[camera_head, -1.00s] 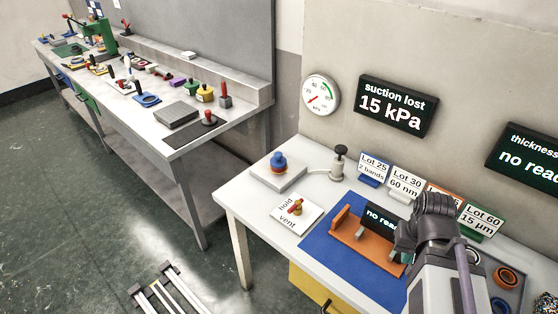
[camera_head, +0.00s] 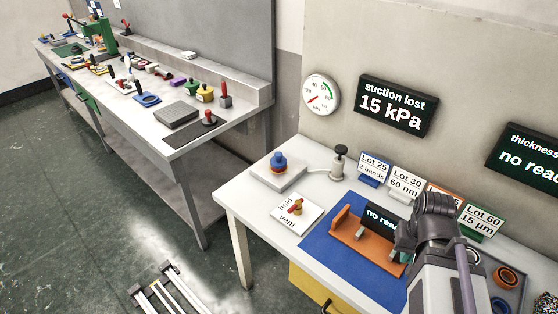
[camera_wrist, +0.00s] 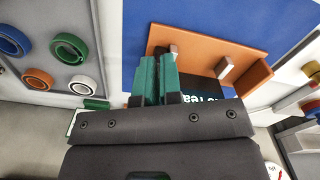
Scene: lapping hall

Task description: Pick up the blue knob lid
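A blue knob-shaped piece (camera_head: 278,163) with a rounded top sits on a pale square block (camera_head: 274,176) at the left end of the near white table. It does not show in the wrist view. My gripper's two teal fingers (camera_wrist: 158,78) show in the wrist view, close together with nothing between them. They are over the area of the blue mat (camera_wrist: 200,20) and the orange stand (camera_wrist: 215,45), well to the right of the blue piece in the head view. In the head view my arm hides the fingertips.
A black-knobbed valve (camera_head: 339,161) stands right of the block, and a hold/vent plate (camera_head: 284,221) lies in front. Lot signs (camera_head: 405,182) line the back. Coloured rings (camera_wrist: 69,49) lie on a grey tray (camera_wrist: 50,68). A cluttered bench (camera_head: 170,143) stands at left.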

